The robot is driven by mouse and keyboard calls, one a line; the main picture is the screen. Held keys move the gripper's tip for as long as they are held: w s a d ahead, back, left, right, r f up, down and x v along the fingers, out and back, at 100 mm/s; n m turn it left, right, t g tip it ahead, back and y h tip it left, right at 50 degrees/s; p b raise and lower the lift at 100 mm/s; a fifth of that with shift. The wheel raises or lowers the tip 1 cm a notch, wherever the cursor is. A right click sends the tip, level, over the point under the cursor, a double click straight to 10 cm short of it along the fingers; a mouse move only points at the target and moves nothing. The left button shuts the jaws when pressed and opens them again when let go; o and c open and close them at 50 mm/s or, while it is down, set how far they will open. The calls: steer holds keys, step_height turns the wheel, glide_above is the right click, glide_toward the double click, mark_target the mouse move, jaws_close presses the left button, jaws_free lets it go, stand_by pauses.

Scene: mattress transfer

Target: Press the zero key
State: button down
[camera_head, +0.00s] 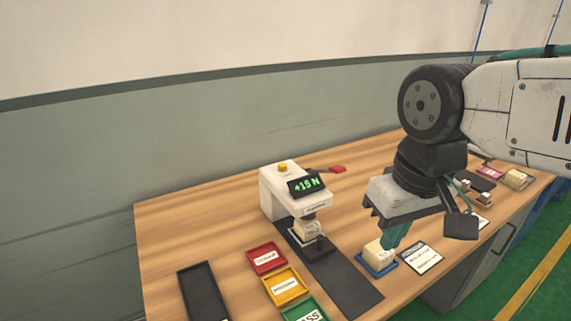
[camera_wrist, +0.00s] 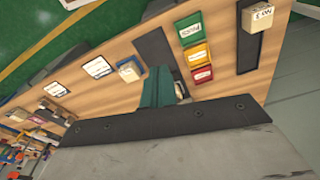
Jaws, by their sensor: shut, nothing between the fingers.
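A white tester (camera_head: 283,195) stands on the wooden bench with a small yellow button (camera_head: 282,167) on top. I can read no label on this button, so I cannot tell for sure that it is the zero key. Its black display (camera_head: 306,186) reads "+15 N" in green. A cream block (camera_head: 309,230) sits under its head. My gripper (camera_head: 394,238) has teal fingers, shut and empty, pointing down to the right of the tester. They overlap a cream block in a blue tray in the picture; contact is unclear. The fingers also show in the wrist view (camera_wrist: 158,87).
Red (camera_head: 267,258), yellow (camera_head: 285,286) and green (camera_head: 305,312) labelled trays lie front left. A red-tipped lever (camera_head: 337,169) sticks out right of the tester. The blue tray (camera_head: 366,262) and a white card (camera_head: 421,258) lie front right. A dark tray (camera_head: 198,285) lies far left.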

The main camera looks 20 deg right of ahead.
steer(key=w+a+r+m+t+y, duration=0.1)
steer(key=w+a+r+t+y, duration=0.1)
steer(key=w, duration=0.9)
steer(key=w+a+r+m+t+y, duration=0.1)
steer(key=w+a+t, duration=0.15)
steer(key=w, duration=0.85)
steer(key=m+t, duration=0.3)
steer(key=m, duration=0.1)
glide_above(284, 166)
steer(key=f, duration=0.2)
steer(key=shift+r, duration=0.15)
steer(key=shift+f, duration=4.45)
steer(key=shift+s+f, duration=0.1)
steer(key=shift+f, duration=0.3)
